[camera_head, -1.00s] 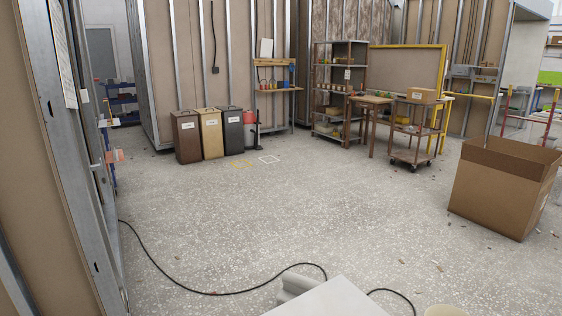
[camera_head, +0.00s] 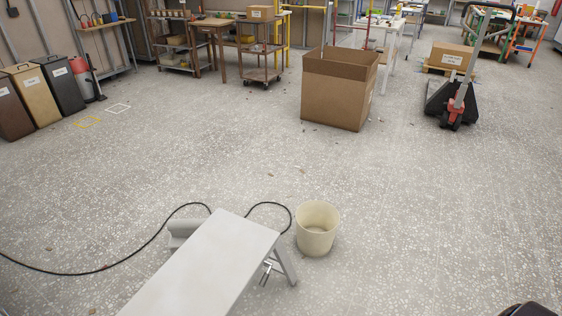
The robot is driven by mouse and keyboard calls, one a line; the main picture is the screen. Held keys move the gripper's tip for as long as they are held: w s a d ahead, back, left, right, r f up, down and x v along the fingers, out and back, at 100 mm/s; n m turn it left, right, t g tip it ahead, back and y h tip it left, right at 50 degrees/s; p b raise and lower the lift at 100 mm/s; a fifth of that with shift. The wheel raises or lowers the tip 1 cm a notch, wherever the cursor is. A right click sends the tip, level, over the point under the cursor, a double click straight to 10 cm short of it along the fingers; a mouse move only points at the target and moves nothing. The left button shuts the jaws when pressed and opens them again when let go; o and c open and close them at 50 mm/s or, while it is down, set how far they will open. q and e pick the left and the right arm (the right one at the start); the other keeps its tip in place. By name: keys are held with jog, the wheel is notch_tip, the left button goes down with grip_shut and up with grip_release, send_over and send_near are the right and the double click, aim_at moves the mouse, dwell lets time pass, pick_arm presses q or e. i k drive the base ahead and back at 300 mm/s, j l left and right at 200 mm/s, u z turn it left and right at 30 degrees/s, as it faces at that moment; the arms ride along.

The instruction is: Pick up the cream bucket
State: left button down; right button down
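The cream bucket (camera_head: 317,244) stands upright on the speckled floor, in the lower middle of the head view. Its open top faces up, and its inside looks empty. It stands just right of the end of a pale flat bench. Neither gripper shows in the head view.
The pale bench (camera_head: 215,265) with metal legs fills the lower middle. A black cable (camera_head: 150,245) runs over the floor behind it. A large open cardboard box (camera_head: 337,98) and a pallet jack (camera_head: 458,95) stand farther back. The floor right of the bucket is clear.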

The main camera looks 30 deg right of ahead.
aim_at(317, 221)
jog(key=z, duration=1.2)
